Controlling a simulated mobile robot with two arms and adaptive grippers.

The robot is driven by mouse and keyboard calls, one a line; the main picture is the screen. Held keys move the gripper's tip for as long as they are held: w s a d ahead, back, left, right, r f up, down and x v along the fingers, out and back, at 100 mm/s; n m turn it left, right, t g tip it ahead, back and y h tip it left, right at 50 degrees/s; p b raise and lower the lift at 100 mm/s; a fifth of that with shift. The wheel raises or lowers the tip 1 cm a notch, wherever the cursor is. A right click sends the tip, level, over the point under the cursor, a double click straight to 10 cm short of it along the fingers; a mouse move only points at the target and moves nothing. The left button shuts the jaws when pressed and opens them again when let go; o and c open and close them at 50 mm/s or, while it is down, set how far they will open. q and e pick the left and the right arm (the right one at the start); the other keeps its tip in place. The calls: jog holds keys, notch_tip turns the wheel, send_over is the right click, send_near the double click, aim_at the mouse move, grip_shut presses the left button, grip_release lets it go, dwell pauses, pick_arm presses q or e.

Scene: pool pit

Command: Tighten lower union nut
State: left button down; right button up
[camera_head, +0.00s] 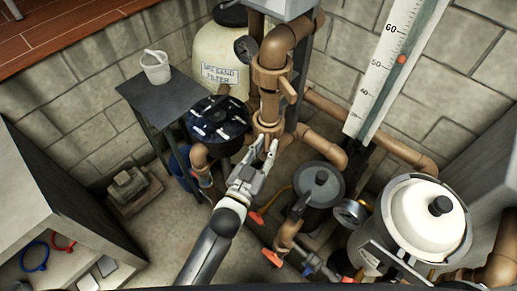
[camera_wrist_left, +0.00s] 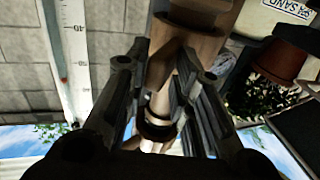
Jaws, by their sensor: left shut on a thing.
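The lower union nut (camera_head: 268,124) is a brown ring on the vertical brown pipe, below a wider fitting (camera_head: 270,76) with a side handle. My left gripper (camera_head: 267,146) reaches up to it from the front. Its fingers lie on either side of the pipe at the nut and are shut on it. In the left wrist view, the two dark fingers of my left gripper (camera_wrist_left: 160,80) straddle the brown pipework (camera_wrist_left: 180,42). The fingers hide part of the nut, so its exact seating is unclear. My right gripper is not in view.
A sand filter tank (camera_head: 222,60) stands behind. A grey-lidded pot (camera_head: 319,183), a gauge (camera_head: 349,214) and a white-lidded canister (camera_head: 425,220) crowd the right.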

pick_arm(q)
jog(key=shift+s+d+f+g, duration=0.3)
jog(key=shift+s+d+f, duration=0.1)
jog(key=shift+d+f, duration=0.3)
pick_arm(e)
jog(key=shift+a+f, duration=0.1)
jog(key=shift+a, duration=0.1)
pick_arm(q)
jog(key=shift+d, duration=0.15)
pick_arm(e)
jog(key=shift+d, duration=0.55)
pick_arm(q)
jog(key=c, duration=1.5)
grip_release()
jog(key=shift+o, duration=0.2)
jog(key=shift+w+d+r, duration=0.1)
jog(key=shift+w+d, duration=0.05)
jog(key=shift+w, duration=0.3)
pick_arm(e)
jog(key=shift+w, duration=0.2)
pick_arm(q)
jog(key=shift+r, duration=0.15)
